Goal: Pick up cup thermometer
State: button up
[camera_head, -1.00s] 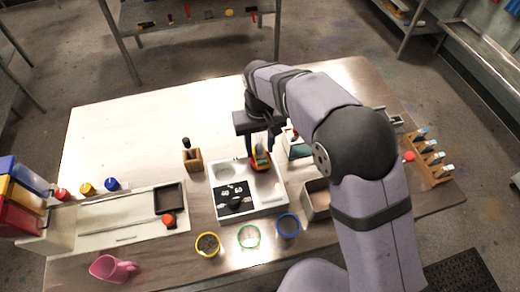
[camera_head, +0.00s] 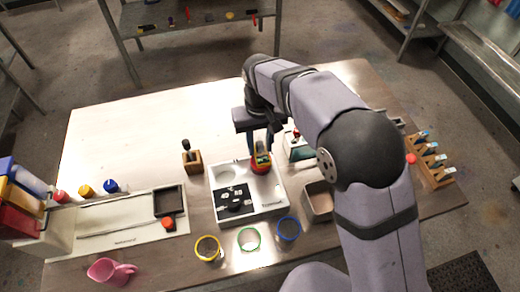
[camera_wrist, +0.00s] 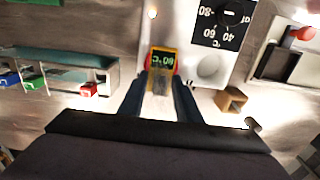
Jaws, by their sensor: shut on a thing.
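The cup thermometer (camera_head: 262,163) is a small yellow and red device. Its green display reads 80 °C in the wrist view (camera_wrist: 162,59). It is at the far right part of a white station (camera_head: 268,196) with a black dial panel and a round recess. My gripper (camera_wrist: 160,84) has its two dark fingers on either side of the thermometer's body and is shut on it. In the head view my gripper (camera_head: 261,146) comes down on it from above. I cannot tell whether the thermometer's base touches the station.
A wooden block (camera_head: 193,162) with a dark-handled tool stands left of the station. Yellow (camera_head: 208,248), green (camera_head: 249,239) and blue (camera_head: 288,228) rimmed buckets stand in front. A metal tin (camera_head: 319,203) and a teal and white holder (camera_head: 298,150) are to the right. The back left tabletop is clear.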

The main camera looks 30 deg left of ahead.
notch_tip(320, 180, up, 8)
jog(key=shift+f+b, duration=0.2)
jog(key=shift+b, duration=0.7)
jog(key=shift+w+d+r, duration=0.15)
jog(key=shift+r, duration=0.15)
jog(key=w+d+m+p, duration=0.3)
jog(key=w+d+p, duration=0.7)
jog(key=p, duration=0.2)
jog(key=w+a+n+p, duration=0.1)
jog(key=w+n, duration=0.2)
jog(key=w, duration=0.4)
jog(key=shift+a, duration=0.2)
jog(key=shift+f, duration=0.2)
